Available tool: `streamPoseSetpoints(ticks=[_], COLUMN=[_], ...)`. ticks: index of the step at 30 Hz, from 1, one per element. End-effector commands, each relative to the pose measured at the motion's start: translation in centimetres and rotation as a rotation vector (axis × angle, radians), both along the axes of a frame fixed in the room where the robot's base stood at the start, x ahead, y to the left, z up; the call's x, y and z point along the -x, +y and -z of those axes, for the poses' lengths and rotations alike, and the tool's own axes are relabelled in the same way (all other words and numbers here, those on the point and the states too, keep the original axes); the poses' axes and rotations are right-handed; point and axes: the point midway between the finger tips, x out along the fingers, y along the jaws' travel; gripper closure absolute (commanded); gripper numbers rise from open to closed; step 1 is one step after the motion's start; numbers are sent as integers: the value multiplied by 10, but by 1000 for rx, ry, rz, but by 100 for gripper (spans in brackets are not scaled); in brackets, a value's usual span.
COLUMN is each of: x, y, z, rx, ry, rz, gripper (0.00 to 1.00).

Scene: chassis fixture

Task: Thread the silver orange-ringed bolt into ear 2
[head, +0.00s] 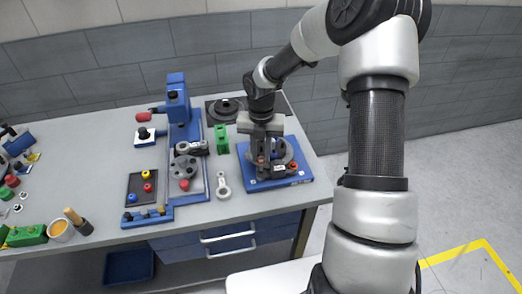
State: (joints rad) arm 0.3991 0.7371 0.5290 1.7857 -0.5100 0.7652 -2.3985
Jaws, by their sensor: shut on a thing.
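My gripper (262,154) points down over the blue chassis fixture (298,180) at the right end of the bench. Its fingers are shut on a small part with a reddish-orange spot, which looks like the silver orange-ringed bolt (261,160). The bolt's lower end is too small and covered to make out. A grey round part with upright ears (285,155) stands on the fixture, partly hidden behind the gripper. I cannot read which ear is ear 2, nor tell whether the bolt touches one. A small red-orange piece (294,166) sits at the fixture's right side.
A green block (221,139) and a grey ring-ended link (222,186) lie left of the fixture. Further left stand a tall blue press (178,110) and a dark tray (141,188) with coloured knobs. A dark round plate (226,106) lies behind.

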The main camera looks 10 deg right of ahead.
Motion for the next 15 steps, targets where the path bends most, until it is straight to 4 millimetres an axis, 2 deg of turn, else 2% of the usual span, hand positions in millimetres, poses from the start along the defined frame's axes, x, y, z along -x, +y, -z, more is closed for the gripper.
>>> streamPoseSetpoints(ticks=[3, 11, 15], x=[-1, -1, 0], y=[0, 0, -1], z=[1, 0, 1], rx=[-1, -1, -3], ry=[-2, -2, -1], rz=[-120, -147, -312], gripper=[100, 100, 100])
